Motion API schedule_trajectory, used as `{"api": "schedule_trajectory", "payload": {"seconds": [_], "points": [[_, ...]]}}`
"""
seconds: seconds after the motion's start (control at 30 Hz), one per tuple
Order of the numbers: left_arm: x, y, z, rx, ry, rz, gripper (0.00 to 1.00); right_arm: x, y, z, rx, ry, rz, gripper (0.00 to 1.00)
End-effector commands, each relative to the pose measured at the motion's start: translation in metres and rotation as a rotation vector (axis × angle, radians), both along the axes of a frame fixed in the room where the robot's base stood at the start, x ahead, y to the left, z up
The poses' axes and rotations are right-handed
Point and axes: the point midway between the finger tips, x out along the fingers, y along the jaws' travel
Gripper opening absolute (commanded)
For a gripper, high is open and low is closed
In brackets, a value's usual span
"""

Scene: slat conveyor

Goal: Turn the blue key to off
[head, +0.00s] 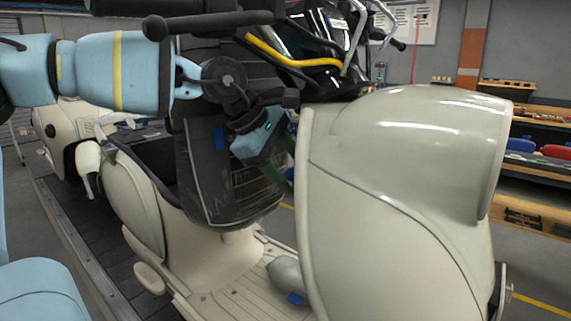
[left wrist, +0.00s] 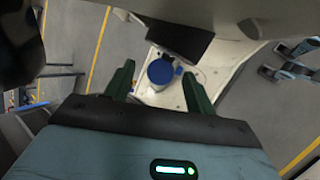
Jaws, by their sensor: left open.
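My left gripper (head: 280,178) hangs between the dark seat part and the cream front shield of a scooter, pointing down and to the right. In the left wrist view its two green fingers (left wrist: 156,78) are apart, with nothing gripped. A round blue piece (left wrist: 161,72) shows between and beyond them, over a cream surface; it may be the key.
The cream front shield (head: 395,200) stands close to the right of my left gripper. The dark ribbed seat part (head: 225,180) is close on its left. Handlebars and a yellow tube (head: 290,60) are above. The scooter stands on a dark slat conveyor (head: 75,230).

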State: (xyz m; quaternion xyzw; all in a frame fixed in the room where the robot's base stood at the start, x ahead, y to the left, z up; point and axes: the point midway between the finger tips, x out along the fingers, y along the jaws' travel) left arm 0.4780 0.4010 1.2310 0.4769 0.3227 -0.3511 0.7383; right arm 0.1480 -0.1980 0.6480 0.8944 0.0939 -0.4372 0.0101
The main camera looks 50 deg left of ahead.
Motion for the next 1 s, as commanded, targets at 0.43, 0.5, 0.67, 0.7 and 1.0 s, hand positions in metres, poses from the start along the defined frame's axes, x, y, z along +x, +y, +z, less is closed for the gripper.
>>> {"api": "schedule_trajectory", "payload": {"seconds": [0.43,0.5,0.67,0.7,1.0], "points": [[0.000,0.000,0.000,0.000,0.001,0.000,0.20,-0.001,0.000,-0.001,0.000,0.002,0.000,0.00],[0.000,0.000,0.000,0.000,0.001,0.000,0.11,0.001,0.000,-0.001,0.000,-0.001,0.000,0.00],[0.000,0.000,0.000,0.000,0.001,0.000,0.13,0.005,0.000,0.000,0.000,-0.008,0.000,0.00],[0.000,0.000,0.000,0.000,0.001,0.000,0.13,0.005,0.000,0.000,0.000,-0.009,0.000,0.00],[0.004,0.001,0.001,-0.020,0.182,0.025,0.14,0.008,0.000,0.002,0.000,-0.016,-0.001,0.00]]}}
